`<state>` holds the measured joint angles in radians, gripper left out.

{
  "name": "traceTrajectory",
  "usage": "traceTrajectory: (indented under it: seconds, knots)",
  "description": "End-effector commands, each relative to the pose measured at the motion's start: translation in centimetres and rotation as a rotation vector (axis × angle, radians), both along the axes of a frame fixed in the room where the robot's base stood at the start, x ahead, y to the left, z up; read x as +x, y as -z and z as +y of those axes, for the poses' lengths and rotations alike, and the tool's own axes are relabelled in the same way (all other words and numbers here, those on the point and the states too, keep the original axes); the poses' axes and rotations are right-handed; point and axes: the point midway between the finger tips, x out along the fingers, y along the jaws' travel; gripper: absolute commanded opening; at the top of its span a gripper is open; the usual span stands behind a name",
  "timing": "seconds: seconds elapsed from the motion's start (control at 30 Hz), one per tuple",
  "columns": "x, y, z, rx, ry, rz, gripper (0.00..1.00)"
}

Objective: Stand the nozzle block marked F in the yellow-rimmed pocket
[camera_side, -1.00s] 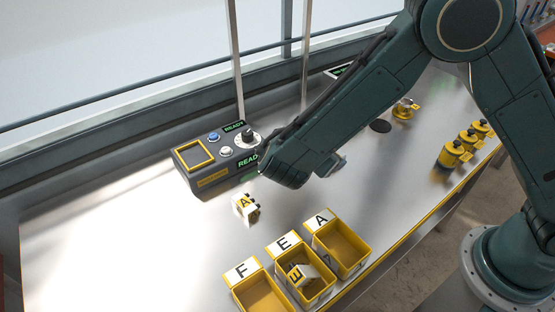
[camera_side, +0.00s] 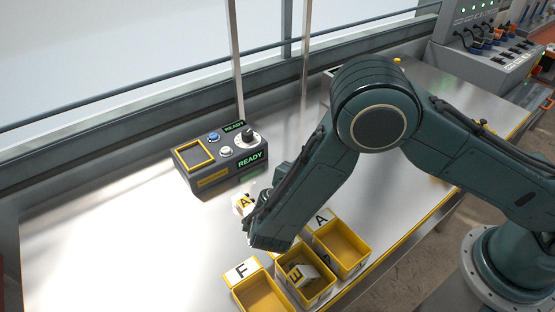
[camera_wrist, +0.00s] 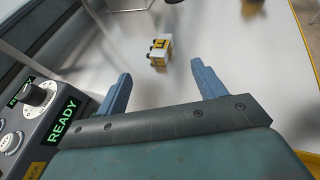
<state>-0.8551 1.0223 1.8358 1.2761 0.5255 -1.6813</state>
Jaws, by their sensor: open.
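The yellow-rimmed pocket (camera_side: 195,155) is on the dark console and looks empty. A white block with a yellow A label (camera_side: 243,203) stands on the table in front of the console, partly hidden by my wrist. A white block with a yellow label (camera_wrist: 161,51) lies ahead of my open gripper (camera_wrist: 160,69) in the wrist view, apart from the fingers; its letter is unclear. A block marked E (camera_side: 297,272) lies tilted in the bin labelled E. I see no block clearly marked F; the bin labelled F (camera_side: 236,297) looks empty.
The console (camera_side: 215,180) has knobs and READY displays, one also large at the wrist view's left (camera_wrist: 65,120). Bins labelled E (camera_side: 333,288) and A (camera_side: 366,257) stand along the table's front edge. The table's left side is clear.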

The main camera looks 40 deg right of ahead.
Motion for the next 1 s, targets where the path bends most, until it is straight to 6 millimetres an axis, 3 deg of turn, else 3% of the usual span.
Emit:
traceTrajectory:
  seconds: [0.4,1.0]
  knots:
    - [2.0,2.3,-5.1,0.0,0.004,0.002,0.69]
    - [3.0,3.2,-7.3,0.001,0.004,0.001,0.69]
